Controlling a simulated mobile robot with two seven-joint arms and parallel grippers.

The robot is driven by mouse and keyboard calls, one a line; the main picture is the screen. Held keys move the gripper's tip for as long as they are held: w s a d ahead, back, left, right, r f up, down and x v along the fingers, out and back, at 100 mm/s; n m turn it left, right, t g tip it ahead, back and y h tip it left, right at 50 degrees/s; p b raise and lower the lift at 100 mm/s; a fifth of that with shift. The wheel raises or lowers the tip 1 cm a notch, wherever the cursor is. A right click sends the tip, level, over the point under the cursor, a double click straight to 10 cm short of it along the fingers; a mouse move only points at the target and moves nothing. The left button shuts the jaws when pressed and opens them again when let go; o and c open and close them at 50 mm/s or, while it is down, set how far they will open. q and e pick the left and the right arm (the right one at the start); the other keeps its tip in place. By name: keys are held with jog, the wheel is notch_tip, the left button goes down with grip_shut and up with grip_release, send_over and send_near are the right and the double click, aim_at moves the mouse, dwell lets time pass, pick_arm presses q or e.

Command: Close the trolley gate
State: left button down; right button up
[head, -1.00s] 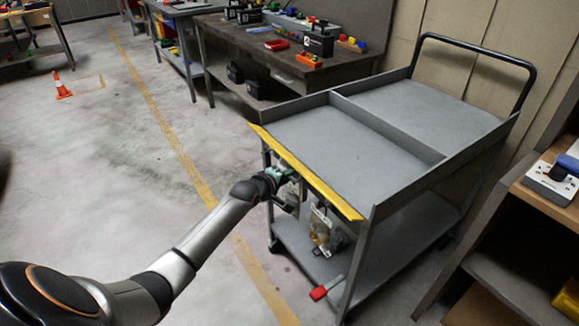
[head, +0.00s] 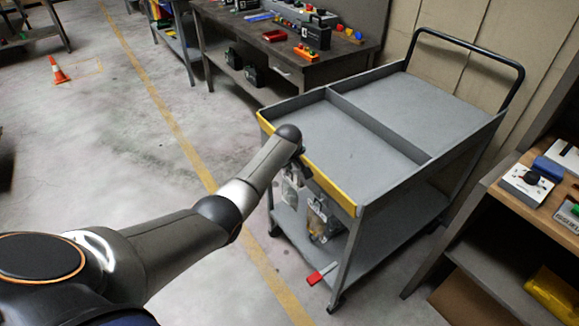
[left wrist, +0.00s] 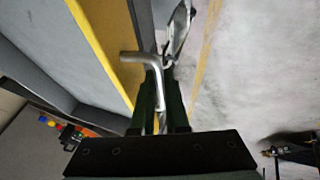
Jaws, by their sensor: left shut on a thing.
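The grey trolley (head: 375,108) stands at the right with its yellow gate (head: 332,187) across its near end. The gate now stands about upright, level with the side walls; I cannot tell whether it is latched. My left gripper (head: 303,170) is at the outer face of the gate, partly hidden behind my wrist. In the left wrist view my left gripper (left wrist: 161,88) is shut on a bent metal rod (left wrist: 144,59) beside the yellow gate face (left wrist: 125,82). My right gripper is not in view.
Clear bags (head: 318,217) hang below the gate. A red tab (head: 322,273) sticks out from the lower shelf. A workbench (head: 300,65) stands behind, and a wooden shelf unit (head: 535,205) is close at right.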

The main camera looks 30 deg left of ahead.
pick_arm(q)
jog(key=shift+w+d+r+m+g+y+b, duration=0.2)
jog(key=shift+w+m+g+y+b, duration=0.1)
jog(key=shift+g+b, duration=0.6)
jog(key=shift+r, duration=0.1)
jog(key=c, duration=1.2)
grip_release()
jog(key=p+v, duration=0.3)
jog(key=v, duration=0.9)
jog(key=shift+r, duration=0.15)
